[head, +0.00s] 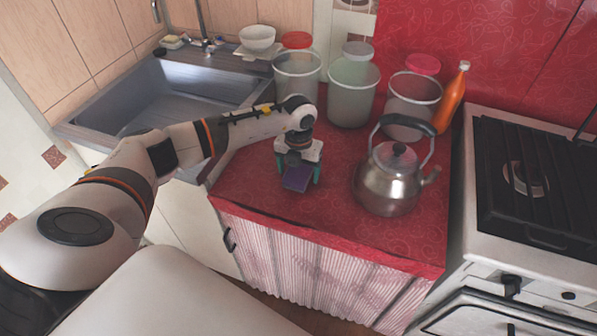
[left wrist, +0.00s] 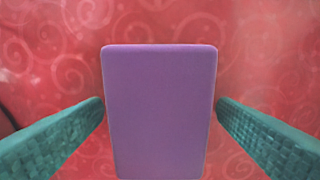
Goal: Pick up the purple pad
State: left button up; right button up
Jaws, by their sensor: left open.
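The purple pad (head: 297,178) lies on the red patterned counter (head: 245,180), left of the kettle. In the left wrist view the pad (left wrist: 160,110) is a rounded purple rectangle in the middle of the picture. My left gripper (head: 298,175) is over the pad, pointing down. Its two teal fingers stand open, one on each side of the pad, with a gap showing on both sides in the left wrist view (left wrist: 160,115). The gripper's body hides the pad's far part in the head view. My right gripper is not in view.
A steel kettle (head: 388,185) stands close on the right. Several lidded containers, such as a middle one (head: 352,95), and an orange bottle (head: 452,100) line the back. A sink (head: 165,100) is left, a stove (head: 530,180) right. The counter's front is clear.

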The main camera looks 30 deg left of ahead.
aim_at(299, 170)
pick_arm(q)
jog(key=shift+f, duration=0.2)
jog(key=shift+c, duration=0.2)
jog(key=c, duration=1.1)
notch_tip(299, 170, up, 10)
jog(key=shift+r+b, duration=0.1)
jog(key=shift+b, duration=0.45)
